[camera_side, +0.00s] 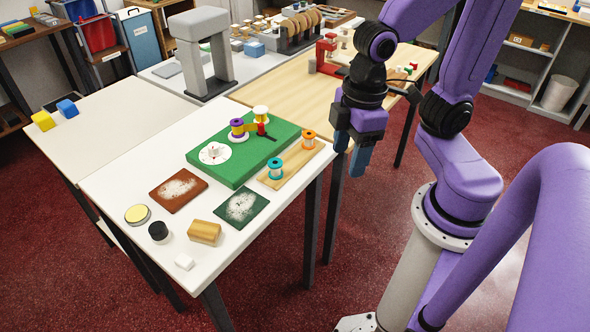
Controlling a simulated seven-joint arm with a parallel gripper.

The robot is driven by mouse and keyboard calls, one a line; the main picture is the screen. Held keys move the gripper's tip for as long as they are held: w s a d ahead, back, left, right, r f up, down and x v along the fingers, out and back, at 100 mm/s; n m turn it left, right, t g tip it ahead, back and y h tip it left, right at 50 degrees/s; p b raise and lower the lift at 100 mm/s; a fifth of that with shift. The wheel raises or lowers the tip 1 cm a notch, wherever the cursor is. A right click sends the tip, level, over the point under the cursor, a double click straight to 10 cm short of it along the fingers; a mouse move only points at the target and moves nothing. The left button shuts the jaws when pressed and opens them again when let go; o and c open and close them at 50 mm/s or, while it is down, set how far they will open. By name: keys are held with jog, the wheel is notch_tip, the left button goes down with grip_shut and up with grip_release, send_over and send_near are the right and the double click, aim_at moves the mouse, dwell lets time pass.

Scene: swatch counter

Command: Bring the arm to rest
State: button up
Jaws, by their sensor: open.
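My gripper (350,160) hangs at the end of my purple arm, with its blue fingers pointing down. It is open and empty. It is beside the right edge of the white table (105,185), apart from the things on it. In the picture it overlaps the edge of the wooden table behind.
A green board (206,177) holds a white dial and spools. Beside it a wooden strip (293,170) carries a teal and an orange spool. A brown swatch (178,190), a green swatch (242,207), a wooden block (204,232) and a black-topped jar (159,232) lie nearer the front.

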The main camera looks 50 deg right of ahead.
jog(key=shift+n, duration=0.8)
jog(key=shift+s+d+f, duration=0.1)
jog(key=shift+s+d, duration=0.2)
jog(key=shift+s, duration=0.4)
jog(key=shift+s+d, duration=0.35)
jog(key=shift+s, duration=0.3)
jog(key=shift+s+d+f, duration=0.1)
jog(key=shift+s+d, duration=0.2)
jog(key=shift+s, duration=0.4)
